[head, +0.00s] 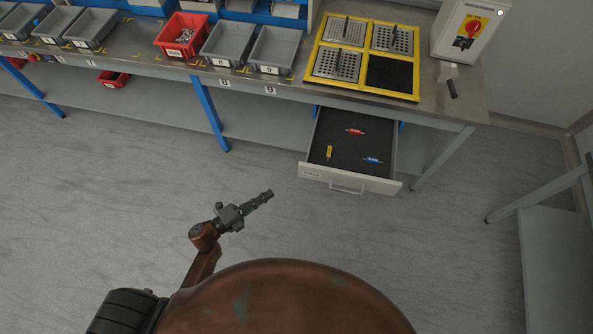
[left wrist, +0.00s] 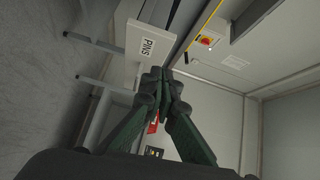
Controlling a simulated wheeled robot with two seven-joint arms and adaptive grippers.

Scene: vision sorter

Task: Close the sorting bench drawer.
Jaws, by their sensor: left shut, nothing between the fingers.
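The sorting bench drawer (head: 349,178) is pulled out below the right part of the bench. Its front is light grey with a bar handle (head: 347,189) and a small label at its left. Inside, on a dark liner, lie a red item (head: 355,132), a yellow item (head: 329,153) and a blue item (head: 372,160). My left gripper (head: 268,194) is shut and empty, left of the drawer front and apart from it. In the left wrist view the shut fingers (left wrist: 158,80) overlap the view of a panel labelled PINS (left wrist: 150,45). My right gripper is not in view.
The steel bench (head: 290,88) carries grey bins (head: 274,50), a red bin (head: 182,35), a yellow-framed tray (head: 318,81) and a box with a red switch (head: 472,27). Bench legs (head: 441,158) stand beside the drawer. The floor before the drawer is clear.

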